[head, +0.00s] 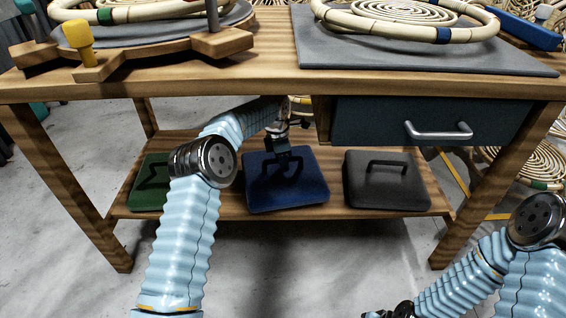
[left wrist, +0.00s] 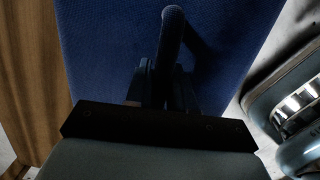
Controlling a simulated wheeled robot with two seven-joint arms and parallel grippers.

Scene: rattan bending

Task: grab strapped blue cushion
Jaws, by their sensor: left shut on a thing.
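The blue cushion (head: 286,196) with a dark strap handle sits on the lower shelf of the workbench, in the middle of three cushions. It fills much of the left wrist view (left wrist: 105,50), with the rounded strap (left wrist: 172,32) running to the gripper. My left gripper (head: 287,158) is at the strap, shut on it; the fingers (left wrist: 160,85) are dark and partly hard to make out. My right arm is at the lower right of the head view; its gripper is mostly cut off at the bottom edge, so its jaws cannot be made out.
A green cushion (head: 150,190) lies left of the blue one, partly behind my left arm. A grey cushion (head: 387,187) with a handle lies to the right. The bench top (head: 265,60) and drawer (head: 375,120) overhang the lower shelf (head: 225,206). Bench legs stand at both sides.

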